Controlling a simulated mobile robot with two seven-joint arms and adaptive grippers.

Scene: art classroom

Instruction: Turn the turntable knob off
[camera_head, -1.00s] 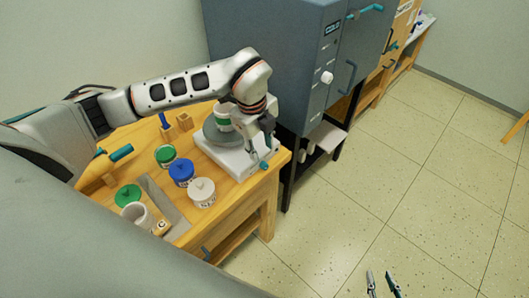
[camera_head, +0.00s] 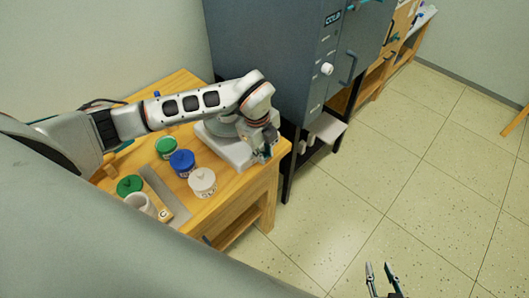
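The turntable (camera_head: 235,158) has a white base and a grey disc, and sits at the right end of the wooden table. My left arm crosses above it and hides most of the disc. My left gripper (camera_head: 266,153) points down at the base's front right corner, where the knob sits. The gripper covers the knob, so I cannot tell whether they touch or how the knob is set. The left fingers are too small and overlapped to judge. My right gripper (camera_head: 382,268) is open and empty over the floor at the bottom.
A grey kiln (camera_head: 270,60) stands close behind the turntable. The floor right is clear.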

